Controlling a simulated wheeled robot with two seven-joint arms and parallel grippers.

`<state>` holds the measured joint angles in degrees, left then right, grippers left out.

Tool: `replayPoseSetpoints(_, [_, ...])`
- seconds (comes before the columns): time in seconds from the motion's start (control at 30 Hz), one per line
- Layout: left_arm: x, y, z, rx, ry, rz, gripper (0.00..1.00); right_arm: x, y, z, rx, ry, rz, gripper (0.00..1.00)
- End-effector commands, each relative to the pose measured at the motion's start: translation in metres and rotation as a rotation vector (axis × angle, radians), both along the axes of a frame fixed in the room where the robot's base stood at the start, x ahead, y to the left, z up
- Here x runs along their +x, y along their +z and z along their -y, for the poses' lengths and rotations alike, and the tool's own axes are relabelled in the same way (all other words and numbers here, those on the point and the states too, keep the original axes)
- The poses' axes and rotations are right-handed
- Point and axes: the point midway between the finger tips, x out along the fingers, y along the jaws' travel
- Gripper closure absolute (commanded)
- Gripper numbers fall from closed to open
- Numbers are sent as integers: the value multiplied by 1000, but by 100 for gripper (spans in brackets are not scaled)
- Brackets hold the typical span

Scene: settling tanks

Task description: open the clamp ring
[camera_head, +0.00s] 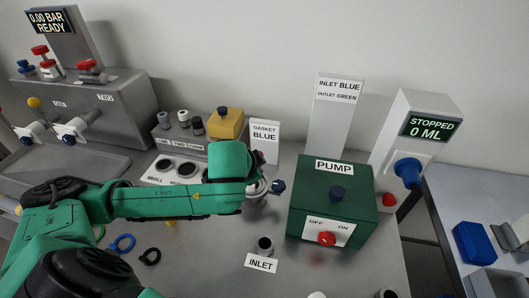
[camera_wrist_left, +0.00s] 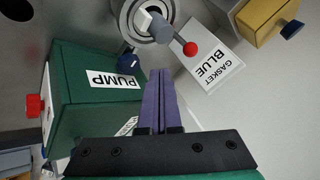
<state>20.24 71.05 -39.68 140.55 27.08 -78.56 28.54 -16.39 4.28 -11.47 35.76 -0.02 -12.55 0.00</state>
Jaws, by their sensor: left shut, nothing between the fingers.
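The clamp ring (camera_wrist_left: 128,12) is a round silver metal fitting at the top edge of the left wrist view, partly cut off. A grey stem ending in a red ball (camera_wrist_left: 190,48) sticks out over it. A dark blue knob (camera_wrist_left: 128,63) sits beside it. In the head view the silver fitting (camera_head: 256,190) shows only partly, behind my green left arm. My left gripper (camera_wrist_left: 160,73) has its purple fingers shut and empty, with the tips just below the fitting and the red ball in the wrist picture. Contact cannot be told. My right gripper is out of view.
The green pump box (camera_head: 335,205) stands right of the fitting. A "GASKET BLUE" sign (camera_head: 264,138) and a yellow block (camera_head: 226,123) stand behind. The inlet port (camera_head: 265,245) is in front. Blue and black rings (camera_head: 122,244) lie on the left bench.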

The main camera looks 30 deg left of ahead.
Motion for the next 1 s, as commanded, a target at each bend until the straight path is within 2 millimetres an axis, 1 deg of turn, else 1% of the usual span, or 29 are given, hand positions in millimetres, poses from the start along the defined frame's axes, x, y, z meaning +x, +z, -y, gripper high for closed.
replayPoseSetpoints(0.1, [0, 0, 0, 0, 0, 0, 100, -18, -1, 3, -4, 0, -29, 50])
replayPoseSetpoints(0.23, [3, -3, -1, -2, 2, -1, 100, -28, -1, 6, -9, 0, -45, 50])
replayPoseSetpoints(0.37, [14, -17, -2, -4, 3, -3, 100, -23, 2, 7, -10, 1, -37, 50])
replayPoseSetpoints(0.53, [37, -44, -6, -2, 3, -2, 100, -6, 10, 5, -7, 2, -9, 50])
replayPoseSetpoints(0.73, [65, -78, -10, -2, 2, -1, 100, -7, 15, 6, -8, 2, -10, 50])
replayPoseSetpoints(0.8, [75, -69, -22, 2, 3, 2, 100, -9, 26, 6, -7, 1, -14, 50])
replayPoseSetpoints(0.9, [84, -68, -33, 1, 1, 1, 100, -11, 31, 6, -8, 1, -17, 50])
replayPoseSetpoints(1.0, [88, -69, -38, 0, 0, -1, 100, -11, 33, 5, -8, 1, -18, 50])
